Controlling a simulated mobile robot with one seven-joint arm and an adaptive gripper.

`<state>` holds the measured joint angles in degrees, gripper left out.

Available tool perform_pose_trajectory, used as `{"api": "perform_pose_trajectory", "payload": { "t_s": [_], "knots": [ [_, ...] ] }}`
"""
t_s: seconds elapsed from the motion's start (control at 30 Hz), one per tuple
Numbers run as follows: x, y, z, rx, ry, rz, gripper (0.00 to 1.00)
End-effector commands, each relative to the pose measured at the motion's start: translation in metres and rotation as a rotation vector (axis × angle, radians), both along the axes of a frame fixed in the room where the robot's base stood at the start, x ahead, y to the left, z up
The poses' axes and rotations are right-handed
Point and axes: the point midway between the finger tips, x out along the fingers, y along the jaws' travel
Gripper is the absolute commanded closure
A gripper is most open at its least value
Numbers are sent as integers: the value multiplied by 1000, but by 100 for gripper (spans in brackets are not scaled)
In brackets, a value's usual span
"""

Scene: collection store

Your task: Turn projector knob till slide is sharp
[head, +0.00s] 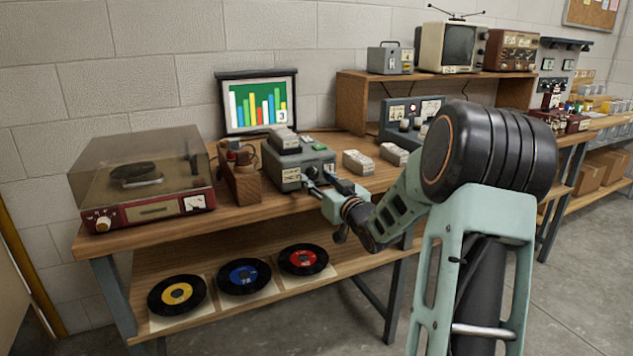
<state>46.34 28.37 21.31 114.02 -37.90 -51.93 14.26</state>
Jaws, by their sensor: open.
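The grey slide projector (316,160) stands on the bench top, with a slide holder (285,139) and a green button on it. Behind it, the screen (259,103) shows a coloured bar chart on green with a numeral 3 at the lower right. The bars look distinct, but the picture is too small to judge fine sharpness. My gripper (326,182) is open at the projector's front right, close to its front face. I cannot tell whether the fingers touch it. The focus knob cannot be made out, and the gripper covers part of that face.
A record player (150,208) stands left, and a wooden holder (240,180) stands next to the projector. Two pale boxes (358,162) lie to the right. A grey meter unit (400,120) stands behind my arm. Several records lie on the lower shelf (345,262).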

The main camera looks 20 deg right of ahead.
Motion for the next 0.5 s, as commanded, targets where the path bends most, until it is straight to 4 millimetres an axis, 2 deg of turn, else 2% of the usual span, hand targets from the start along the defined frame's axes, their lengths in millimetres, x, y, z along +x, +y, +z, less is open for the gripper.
{"api": "perform_pose_trajectory", "payload": {
  "t_s": [0.13,0.4,0.5],
  "knots": [
    [9,0,0,1,0,0,59],
    [10,0,0,0,0,-1,59],
    [10,0,0,0,0,-1,68]
  ]
}}
